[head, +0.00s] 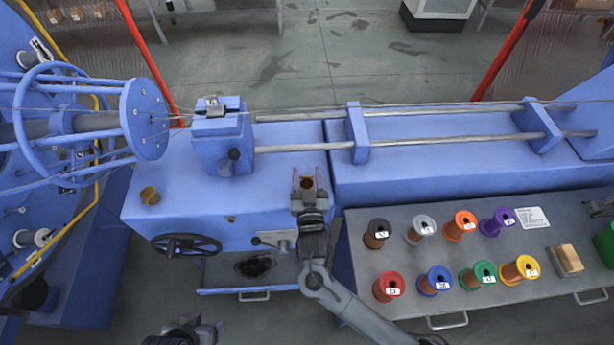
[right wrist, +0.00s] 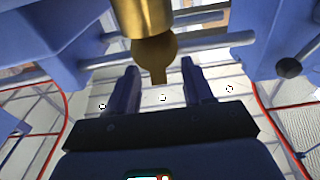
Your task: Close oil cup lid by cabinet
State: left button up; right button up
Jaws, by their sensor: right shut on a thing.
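A brass oil cup (head: 149,195) stands on the left end of the blue cabinet top (head: 200,200). My right gripper (head: 307,184) is above the right part of this cabinet, well to the right of that cup. It is shut on a brass piece, which looks like the lid. In the right wrist view the brass lid (right wrist: 150,18) is a cylinder with a rounded knob and a tab between the fingertips (right wrist: 160,72). In the head view its dark, hollow-looking middle shows between the fingers. My left gripper (head: 190,332) is cut off at the bottom edge; its fingers are unclear.
A black handwheel (head: 186,246) is on the cabinet front. A blue clamp block (head: 222,140) rises at the back of the cabinet. A grey table (head: 350,270) with several coloured spools stands at right. A round blue strander disc (head: 145,120) is at left.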

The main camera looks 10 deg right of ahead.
jog(key=f+t+b, duration=0.1)
jog(key=b, duration=0.1)
jog(key=s+t+b, duration=0.1)
jog(key=b, duration=0.1)
jog(key=shift+f, duration=0.35)
jog(key=shift+s+r+t+b, duration=0.15)
jog(key=shift+t+b, duration=0.55)
jog(key=shift+b, duration=0.05)
jog(key=shift+r, duration=0.1)
jog(key=o, duration=1)
jog(key=shift+c, duration=0.2)
